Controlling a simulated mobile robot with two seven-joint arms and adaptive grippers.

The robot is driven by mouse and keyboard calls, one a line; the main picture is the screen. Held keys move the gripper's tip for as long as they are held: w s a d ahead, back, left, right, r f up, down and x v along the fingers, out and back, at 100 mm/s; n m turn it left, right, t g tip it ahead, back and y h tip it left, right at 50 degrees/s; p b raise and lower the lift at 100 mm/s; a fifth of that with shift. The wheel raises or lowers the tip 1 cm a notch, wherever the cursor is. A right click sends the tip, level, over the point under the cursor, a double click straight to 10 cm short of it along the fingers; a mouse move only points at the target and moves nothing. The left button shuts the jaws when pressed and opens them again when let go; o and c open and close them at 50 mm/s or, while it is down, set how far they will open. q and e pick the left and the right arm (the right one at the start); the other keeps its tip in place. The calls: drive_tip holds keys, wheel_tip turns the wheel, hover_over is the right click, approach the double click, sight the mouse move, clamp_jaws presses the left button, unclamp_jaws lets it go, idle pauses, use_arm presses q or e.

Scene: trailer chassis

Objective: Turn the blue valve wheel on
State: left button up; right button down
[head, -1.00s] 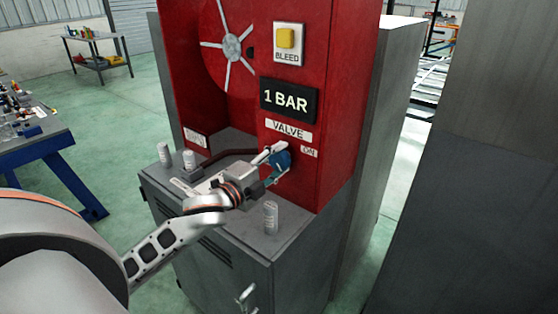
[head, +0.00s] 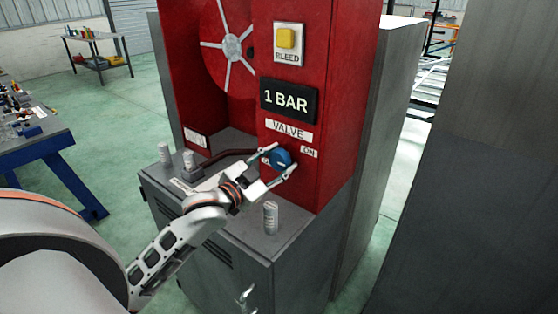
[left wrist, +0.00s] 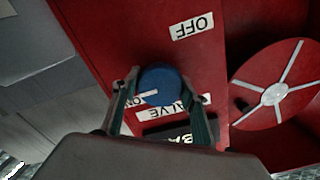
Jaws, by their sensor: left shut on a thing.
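The blue valve wheel (head: 281,158) is on the red panel, below the VALVE label (head: 289,132) and beside the ON label (head: 309,152). My left gripper (head: 285,156) is shut on the wheel, one finger on each side of it. In the left wrist view the wheel (left wrist: 160,86) sits between the two fingertips (left wrist: 158,76). A white mark on the wheel points toward the ON label (left wrist: 132,101), which a finger partly covers. The OFF label (left wrist: 192,26) is on the other side of the wheel.
The red panel (head: 330,120) carries a 1 BAR display (head: 289,101) and a yellow BLEED button (head: 286,38). A spoked disc (head: 232,47) is in the recess. A ribbed grey post (head: 270,217) stands on the cabinet top just below my gripper.

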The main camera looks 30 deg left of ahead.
use_arm(q)
drive_tip(key=shift+n, duration=1.9)
drive_tip(key=o, duration=1.1)
drive_tip(key=s, duration=0.8)
drive_tip(key=s+a, duration=0.1)
drive_tip(key=s, duration=0.3)
